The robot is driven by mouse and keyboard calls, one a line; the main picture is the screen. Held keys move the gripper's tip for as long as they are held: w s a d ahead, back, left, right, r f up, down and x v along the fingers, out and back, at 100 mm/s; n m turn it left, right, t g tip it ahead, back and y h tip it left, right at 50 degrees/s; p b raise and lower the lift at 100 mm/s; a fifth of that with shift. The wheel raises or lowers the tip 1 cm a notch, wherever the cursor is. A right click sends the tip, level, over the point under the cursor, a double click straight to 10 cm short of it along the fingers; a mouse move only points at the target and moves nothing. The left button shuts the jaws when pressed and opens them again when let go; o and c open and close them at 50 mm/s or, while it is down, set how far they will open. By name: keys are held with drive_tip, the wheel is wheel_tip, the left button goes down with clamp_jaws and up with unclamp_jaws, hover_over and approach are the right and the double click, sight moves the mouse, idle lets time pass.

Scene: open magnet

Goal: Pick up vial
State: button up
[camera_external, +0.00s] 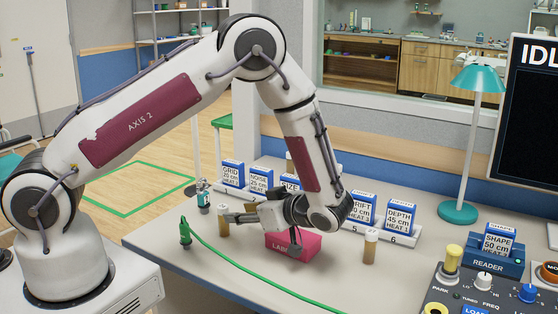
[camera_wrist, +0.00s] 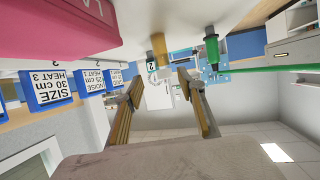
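A vial (camera_external: 223,224) with an amber body stands upright on the table, left of the pink box. My gripper (camera_external: 236,212) is low over the table, its fingers pointing left at this vial. In the wrist view, which is upside down, the vial (camera_wrist: 159,50) appears ahead of my gripper (camera_wrist: 160,82), roughly in line with the gap between the spread fingers. The fingers are open with nothing between them. A second amber vial (camera_external: 370,247) with a pale cap stands upright to the right of the pink box.
The pink box (camera_external: 300,246) sits just beside my wrist. A green plug (camera_external: 185,234) with a green cable stands left of the vial; a small teal-topped bottle (camera_external: 204,197) is behind. Blue labelled boxes line the back. A control panel (camera_external: 495,300) and lamp (camera_external: 458,212) are right.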

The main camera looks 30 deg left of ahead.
sight(224, 229)
drive_tip(key=shift+a, duration=0.1)
idle(0.3)
drive_tip(key=shift+x, duration=1.15)
drive_tip(key=shift+s+a+f, duration=0.1)
drive_tip(key=shift+s+f+x, duration=0.1)
drive_tip(key=shift+s+x, duration=0.05)
drive_tip(key=shift+x, duration=0.7)
drive_tip(key=shift+s+f+x, duration=0.1)
drive_tip(key=shift+s+x, duration=0.05)
drive_tip(key=shift+x, duration=0.65)
drive_tip(key=shift+s+f+x, duration=0.1)
drive_tip(key=shift+s+x, duration=0.05)
drive_tip(key=shift+x, duration=0.7)
drive_tip(key=shift+w, duration=0.2)
clamp_jaws()
